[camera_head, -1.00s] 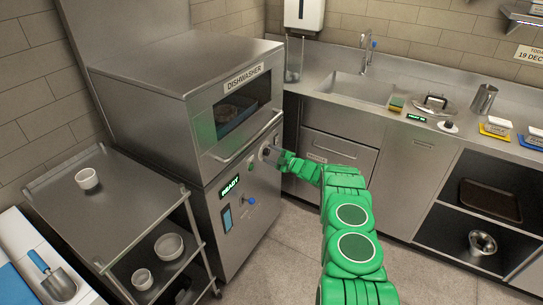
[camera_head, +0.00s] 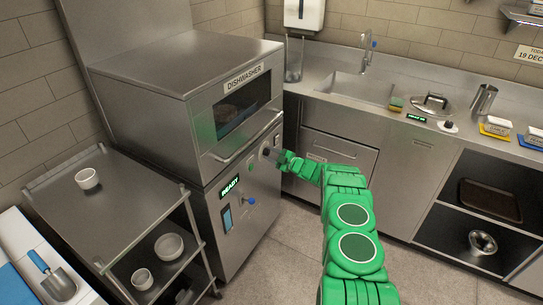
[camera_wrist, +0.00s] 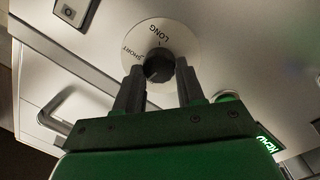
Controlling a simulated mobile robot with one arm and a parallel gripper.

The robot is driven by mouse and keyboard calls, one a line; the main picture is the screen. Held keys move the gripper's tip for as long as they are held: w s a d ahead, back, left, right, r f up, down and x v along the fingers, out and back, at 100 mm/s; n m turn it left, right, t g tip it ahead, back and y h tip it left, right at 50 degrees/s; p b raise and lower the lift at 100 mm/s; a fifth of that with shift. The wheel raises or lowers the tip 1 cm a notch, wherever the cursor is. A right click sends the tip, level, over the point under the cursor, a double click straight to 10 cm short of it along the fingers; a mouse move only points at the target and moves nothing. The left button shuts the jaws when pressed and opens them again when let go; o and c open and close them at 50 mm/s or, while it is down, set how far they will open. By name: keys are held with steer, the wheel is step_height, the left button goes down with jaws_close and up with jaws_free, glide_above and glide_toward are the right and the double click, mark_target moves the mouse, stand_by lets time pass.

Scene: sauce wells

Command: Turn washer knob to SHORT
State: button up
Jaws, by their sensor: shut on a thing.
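The dishwasher (camera_head: 185,95) stands at the left with its hood front shut. Its black knob (camera_wrist: 158,66) sits on a white round dial (camera_wrist: 176,38) marked LONG and SHORT, seen in the wrist view. A light pointer line on the knob points up toward the LONG side of the dial, though its exact setting is hard to tell. My gripper (camera_wrist: 158,78) is shut on the knob, with one dark finger on each side of it. In the head view my gripper (camera_head: 270,153) reaches the front panel, and the knob is mostly hidden there.
A green READY display (camera_head: 230,187) and a blue knob (camera_head: 251,200) are below on the panel. A steel cart (camera_head: 110,215) with white bowls stands at the left. The sink counter (camera_head: 340,92) runs along the back. The floor between is clear.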

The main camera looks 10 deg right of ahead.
steer(key=m, duration=0.6)
steer(key=shift+w+d+r, duration=0.1)
steer(key=shift+r, duration=0.05)
steer(key=m+g, duration=0.1)
steer(key=m, duration=0.4)
steer(key=shift+m, duration=0.3)
stand_by(0.4)
steer(key=o, duration=1)
steer(key=shift+o, duration=0.2)
steer(key=shift+d, duration=0.1)
steer(key=v, duration=0.7)
steer(key=shift+d, duration=0.25)
